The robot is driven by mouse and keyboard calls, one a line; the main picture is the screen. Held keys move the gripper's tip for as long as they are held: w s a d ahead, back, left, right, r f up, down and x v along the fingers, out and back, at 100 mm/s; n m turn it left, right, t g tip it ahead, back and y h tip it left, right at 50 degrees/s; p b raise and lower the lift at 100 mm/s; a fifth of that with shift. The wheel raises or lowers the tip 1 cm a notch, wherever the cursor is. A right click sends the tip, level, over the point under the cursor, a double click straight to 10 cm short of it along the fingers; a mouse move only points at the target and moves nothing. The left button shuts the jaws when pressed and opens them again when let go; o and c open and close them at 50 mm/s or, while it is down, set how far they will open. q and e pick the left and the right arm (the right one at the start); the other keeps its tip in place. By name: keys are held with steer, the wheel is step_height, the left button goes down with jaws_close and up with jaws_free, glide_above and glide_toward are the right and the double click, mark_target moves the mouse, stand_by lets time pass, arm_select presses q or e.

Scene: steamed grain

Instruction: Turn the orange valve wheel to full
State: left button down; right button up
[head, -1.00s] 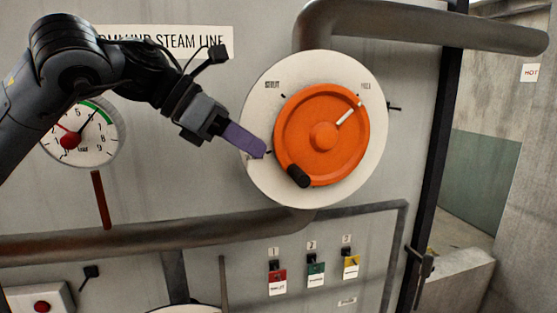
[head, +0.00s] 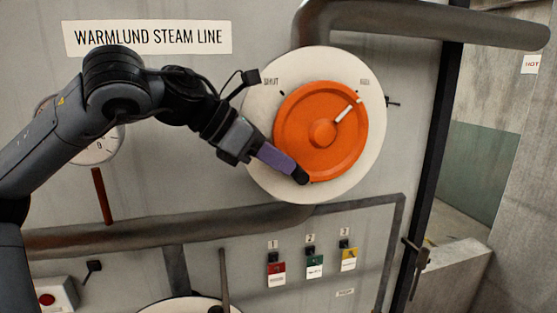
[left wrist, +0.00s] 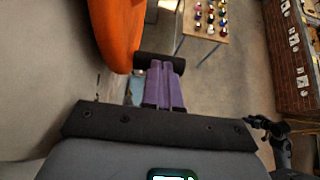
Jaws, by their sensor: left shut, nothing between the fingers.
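The orange valve wheel (head: 310,135) sits on a round white plate (head: 262,180) on the grey wall. Its white mark (head: 345,113) points to the upper right, towards a small label (head: 364,81) too blurred to read. A "SHUT" label (head: 271,82) is at the upper left. The wheel's black knob (head: 301,176) is at its lower left. My left gripper (head: 291,166) is shut and empty, its purple fingertips at the knob. In the left wrist view the fingertips (left wrist: 165,70) meet or nearly meet the knob (left wrist: 158,61), beside the orange rim (left wrist: 118,30).
A thick pipe (head: 430,25) runs above the wheel and another (head: 170,229) below it. Three coloured tags (head: 315,267) hang under the wheel. A gauge (head: 98,150) is partly behind my left arm. The wrist view shows a table (left wrist: 205,30) with several small items.

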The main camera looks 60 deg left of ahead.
steer(key=f+b, duration=0.2)
steer(key=shift+s+a+f, duration=0.15)
steer(key=shift+s+f, duration=0.05)
steer(key=shift+f, duration=0.15)
